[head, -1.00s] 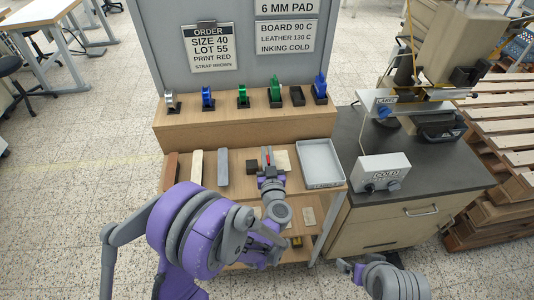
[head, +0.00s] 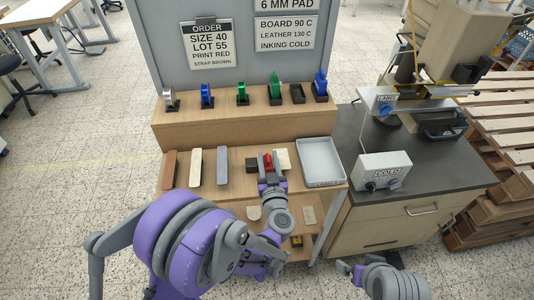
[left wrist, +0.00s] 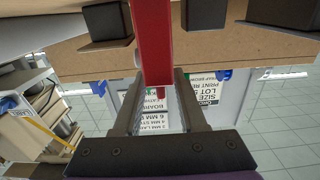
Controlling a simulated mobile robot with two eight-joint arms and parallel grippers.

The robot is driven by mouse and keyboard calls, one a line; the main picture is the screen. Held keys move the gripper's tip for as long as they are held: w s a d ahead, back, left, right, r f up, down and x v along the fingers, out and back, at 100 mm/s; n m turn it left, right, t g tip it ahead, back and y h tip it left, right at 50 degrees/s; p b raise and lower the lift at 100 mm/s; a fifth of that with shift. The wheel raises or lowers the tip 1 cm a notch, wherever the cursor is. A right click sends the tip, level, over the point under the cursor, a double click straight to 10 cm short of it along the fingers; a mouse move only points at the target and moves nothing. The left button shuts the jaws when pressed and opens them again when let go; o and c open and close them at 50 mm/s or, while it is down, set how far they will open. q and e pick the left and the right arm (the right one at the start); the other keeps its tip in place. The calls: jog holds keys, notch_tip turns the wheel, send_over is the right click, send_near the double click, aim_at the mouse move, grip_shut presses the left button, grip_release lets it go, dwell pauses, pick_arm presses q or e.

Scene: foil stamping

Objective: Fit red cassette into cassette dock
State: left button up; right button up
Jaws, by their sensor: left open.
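The red cassette (head: 268,161) is on the lower wooden bench, beside a small dark block (head: 252,164). In the left wrist view the red cassette (left wrist: 153,45) is a long red bar that runs in between the two fingers. My left gripper (head: 270,174) is open at the near end of the cassette, with a finger on either side and a gap to each. A small black holder (head: 297,94) on the upper shelf stands empty; I cannot tell if it is the cassette dock. My right gripper (head: 351,269) is low at the right, its jaws too small to judge.
Holders with silver, blue and green spools (head: 242,94) line the upper shelf. Brown, cream and grey bars (head: 195,168) lie left on the bench, a grey tray (head: 320,161) right. A control box (head: 384,171) and a stamping machine (head: 440,75) stand on the dark counter.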

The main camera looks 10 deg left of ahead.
pick_arm(q)
jog(key=b+v, duration=0.1)
jog(key=v, duration=0.6)
jog(key=shift+s+d, duration=0.1)
jog(key=shift+s, duration=0.2)
jog(key=shift+s+d+r+b, duration=0.15)
jog(key=shift+s+b, duration=0.2)
jog(key=shift+s, duration=0.35)
pick_arm(e)
jog(key=shift+s+f, duration=0.25)
jog(key=shift+f, duration=0.4)
jog(key=shift+s+f, duration=0.25)
jog(key=shift+f, duration=0.4)
